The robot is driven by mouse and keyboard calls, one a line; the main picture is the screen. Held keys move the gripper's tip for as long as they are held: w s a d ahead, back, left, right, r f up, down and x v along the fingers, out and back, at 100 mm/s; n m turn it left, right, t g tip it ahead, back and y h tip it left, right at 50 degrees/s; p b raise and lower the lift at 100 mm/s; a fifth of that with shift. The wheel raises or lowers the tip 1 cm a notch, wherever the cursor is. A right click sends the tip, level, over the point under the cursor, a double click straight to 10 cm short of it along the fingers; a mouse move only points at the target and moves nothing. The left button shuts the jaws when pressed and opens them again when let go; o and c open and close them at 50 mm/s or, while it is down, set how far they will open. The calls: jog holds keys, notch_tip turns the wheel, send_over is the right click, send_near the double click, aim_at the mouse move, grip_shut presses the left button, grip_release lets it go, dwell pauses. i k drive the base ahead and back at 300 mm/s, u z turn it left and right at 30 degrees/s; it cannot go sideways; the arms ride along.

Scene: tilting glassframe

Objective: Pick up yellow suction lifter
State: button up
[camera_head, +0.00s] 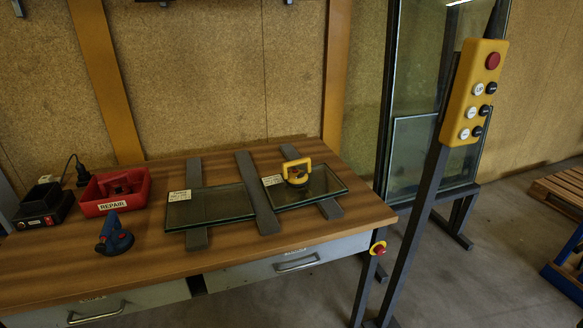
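The yellow suction lifter (297,171) stands upright on the right-hand glass pane (324,186) on the wooden table. It has a yellow loop handle over a dark base, and a small white label (272,180) lies just left of it on the pane. A blue suction lifter (114,236) stands on the table at the left front. My gripper is not in view.
A second glass pane (210,208) lies left on grey strips (258,200). A red REPAIR bin (111,192) and a black charger (42,206) stand at the left. A yellow button panel (474,92) on a post rises right of the table (160,270). The table's front middle is clear.

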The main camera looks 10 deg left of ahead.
aim_at(290, 180)
jog(key=z, duration=0.05)
jog(key=i, duration=1.1)
